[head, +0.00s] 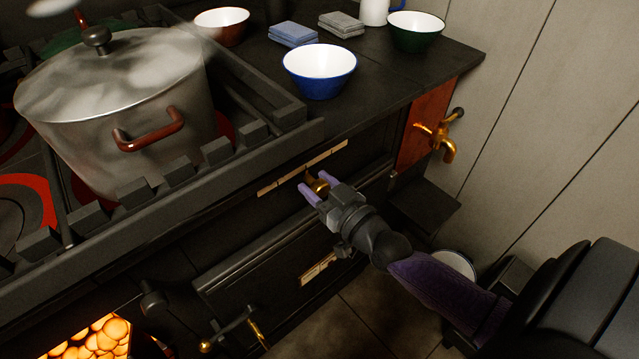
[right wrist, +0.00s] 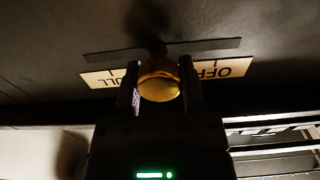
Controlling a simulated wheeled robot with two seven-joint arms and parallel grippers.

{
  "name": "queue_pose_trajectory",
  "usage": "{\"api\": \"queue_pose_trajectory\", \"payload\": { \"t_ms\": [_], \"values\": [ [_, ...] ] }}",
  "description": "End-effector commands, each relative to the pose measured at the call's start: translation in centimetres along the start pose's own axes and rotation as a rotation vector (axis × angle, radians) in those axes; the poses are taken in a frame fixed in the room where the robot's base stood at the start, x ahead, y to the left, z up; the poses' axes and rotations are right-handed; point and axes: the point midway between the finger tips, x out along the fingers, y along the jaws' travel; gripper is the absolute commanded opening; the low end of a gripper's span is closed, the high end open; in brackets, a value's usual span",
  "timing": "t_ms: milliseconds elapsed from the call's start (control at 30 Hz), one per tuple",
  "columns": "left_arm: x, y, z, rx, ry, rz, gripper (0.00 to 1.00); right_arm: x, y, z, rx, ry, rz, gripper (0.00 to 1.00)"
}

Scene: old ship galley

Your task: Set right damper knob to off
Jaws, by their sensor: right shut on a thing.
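In the right wrist view the round brass knob (right wrist: 159,82) sits between the fingers (right wrist: 159,88). The label shows upside down there, with OFF (right wrist: 228,69) right of the knob and FULL (right wrist: 100,79) left of it. The knob stands between the two words, partly covering the strip. My left gripper is not in view.
A large steel pot (head: 115,110) stands on the stove top at left. A blue bowl (head: 320,90) and other bowls sit on the counter behind. A brass tap (head: 437,138) juts out at right. A fire (head: 95,342) glows at lower left.

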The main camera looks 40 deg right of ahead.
Motion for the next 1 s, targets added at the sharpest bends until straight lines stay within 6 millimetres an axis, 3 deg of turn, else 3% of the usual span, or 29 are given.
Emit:
{"api": "queue_pose_trajectory", "payload": {
  "t_ms": [133,300,667,700,833,1000],
  "values": [
    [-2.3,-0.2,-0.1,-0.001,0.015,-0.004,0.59,0.0,-2.7,-0.7,0.007,0.0,-0.001,0.0],
    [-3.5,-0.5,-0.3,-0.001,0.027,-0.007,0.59,0.0,-5.6,-0.3,0.005,-0.003,-0.002,0.0],
    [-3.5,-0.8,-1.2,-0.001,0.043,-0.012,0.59,-0.1,-6.5,0.1,0.003,-0.004,-0.007,0.0],
    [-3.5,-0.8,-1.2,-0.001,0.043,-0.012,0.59,-0.1,-6.5,0.1,0.003,-0.005,-0.007,0.56],
    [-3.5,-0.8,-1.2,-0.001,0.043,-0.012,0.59,-0.1,-6.4,0.1,0.003,-0.004,-0.006,0.84],
    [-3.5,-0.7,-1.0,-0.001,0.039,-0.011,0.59,0.0,-6.3,0.1,0.002,-0.003,-0.004,0.86]
  ]
}}
